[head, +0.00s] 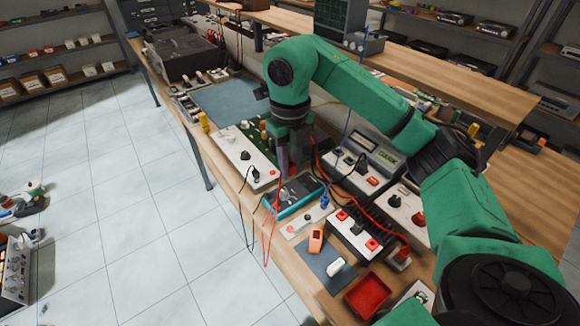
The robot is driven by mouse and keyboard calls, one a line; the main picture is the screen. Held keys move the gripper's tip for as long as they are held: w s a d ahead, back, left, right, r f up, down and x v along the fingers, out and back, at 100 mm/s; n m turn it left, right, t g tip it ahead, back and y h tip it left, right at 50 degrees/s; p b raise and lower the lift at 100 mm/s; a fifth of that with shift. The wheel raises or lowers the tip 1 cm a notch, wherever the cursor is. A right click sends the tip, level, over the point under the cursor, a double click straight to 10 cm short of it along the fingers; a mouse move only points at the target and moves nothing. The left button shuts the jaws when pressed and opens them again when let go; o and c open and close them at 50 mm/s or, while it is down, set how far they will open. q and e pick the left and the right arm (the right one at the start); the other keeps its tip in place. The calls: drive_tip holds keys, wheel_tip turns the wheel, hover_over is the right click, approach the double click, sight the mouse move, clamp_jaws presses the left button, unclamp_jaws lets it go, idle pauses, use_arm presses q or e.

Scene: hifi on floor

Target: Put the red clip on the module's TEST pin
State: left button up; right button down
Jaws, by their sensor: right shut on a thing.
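My right gripper (292,162) points down over the bench, at the back edge of a teal-framed meter (296,194) and beside a green circuit board (259,143). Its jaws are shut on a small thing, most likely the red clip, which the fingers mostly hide. The board stands behind a white panel with black knobs (243,157). The TEST pin is too small to make out. My left gripper is not in view.
Boxes with red terminals (352,232) and a grey display unit (368,152) crowd the bench right of the gripper. A red tray (367,296) and an orange item (316,240) lie nearer. A blue-grey mat (232,104) at the back left is mostly clear.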

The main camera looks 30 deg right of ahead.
sight(290, 164)
drive_tip(key=shift+r+p, duration=2.4)
drive_tip(key=shift+r, duration=0.35)
